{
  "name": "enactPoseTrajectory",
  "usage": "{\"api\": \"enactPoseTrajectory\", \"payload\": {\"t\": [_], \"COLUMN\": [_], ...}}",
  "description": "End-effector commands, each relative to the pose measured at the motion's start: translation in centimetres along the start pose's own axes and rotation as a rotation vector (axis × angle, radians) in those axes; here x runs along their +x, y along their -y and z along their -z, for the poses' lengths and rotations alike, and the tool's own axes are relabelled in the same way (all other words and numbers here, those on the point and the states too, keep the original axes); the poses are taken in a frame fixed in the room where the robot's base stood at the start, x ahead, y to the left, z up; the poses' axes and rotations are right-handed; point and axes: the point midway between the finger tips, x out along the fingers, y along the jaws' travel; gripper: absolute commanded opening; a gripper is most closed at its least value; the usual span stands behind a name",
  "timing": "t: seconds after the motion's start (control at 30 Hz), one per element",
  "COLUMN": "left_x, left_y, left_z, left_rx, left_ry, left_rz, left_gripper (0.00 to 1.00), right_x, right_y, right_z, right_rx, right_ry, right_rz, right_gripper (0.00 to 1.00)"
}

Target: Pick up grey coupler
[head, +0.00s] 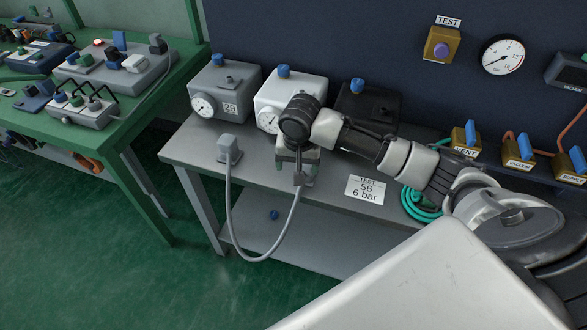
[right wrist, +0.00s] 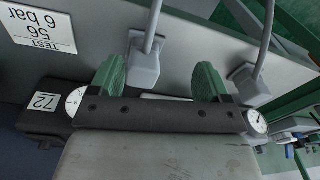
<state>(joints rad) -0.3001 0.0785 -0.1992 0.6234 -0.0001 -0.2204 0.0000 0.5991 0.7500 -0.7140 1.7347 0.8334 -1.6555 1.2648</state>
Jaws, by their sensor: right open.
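A grey coupler (right wrist: 145,68) with a hose shows between the two green fingers of my right gripper (right wrist: 158,82) in the right wrist view. The fingers are open, with space on both sides of it, and nothing is gripped. In the head view my right gripper (head: 297,160) is over the front of the grey bench, before the white box, and mostly hides this coupler. A second grey coupler (head: 229,149) stands at the bench's front left; it also shows in the right wrist view (right wrist: 248,82), outside the fingers. A grey hose (head: 232,215) hangs in a loop between the couplers. My left gripper is not in view.
A grey box (head: 225,85), a white box (head: 290,92) and a black box (head: 378,100) stand along the bench's back. A test card (head: 365,190) lies right of my gripper. Brass valves (head: 518,155) are at the right. A green table (head: 115,130) with devices stands left.

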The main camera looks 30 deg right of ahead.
Motion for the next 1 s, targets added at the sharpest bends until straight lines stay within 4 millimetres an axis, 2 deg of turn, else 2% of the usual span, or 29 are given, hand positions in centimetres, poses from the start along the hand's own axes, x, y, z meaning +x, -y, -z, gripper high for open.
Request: {"api": "enactPoseTrajectory", "payload": {"t": [0.03,0.1,0.2,0.27,0.5,0.77,1.0], "left_x": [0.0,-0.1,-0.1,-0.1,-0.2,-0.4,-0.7], "left_y": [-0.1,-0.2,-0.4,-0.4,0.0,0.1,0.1], "left_z": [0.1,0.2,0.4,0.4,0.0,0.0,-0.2], "left_rx": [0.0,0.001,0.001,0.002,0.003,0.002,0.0], "left_ry": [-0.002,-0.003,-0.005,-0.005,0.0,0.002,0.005], "left_rz": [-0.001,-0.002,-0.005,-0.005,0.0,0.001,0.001], "left_gripper": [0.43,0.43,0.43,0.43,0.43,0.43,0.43], "right_x": [-1.4,-2.6,-3.5,-3.3,0.4,2.5,6.1], "right_y": [-0.6,-1.3,-1.9,-2.1,-2.3,-2.3,-2.3], "right_z": [1.6,2.8,3.7,3.9,3.9,4.0,4.3], "right_rx": [0.063,0.135,0.198,0.215,0.219,0.218,0.217], "right_ry": [-0.01,-0.01,-0.009,-0.007,-0.004,-0.006,-0.006], "right_rz": [-0.022,-0.044,-0.063,-0.068,-0.068,-0.067,-0.066], "right_gripper": [0.78,0.78,0.78,0.78,0.78,0.78,0.78]}}
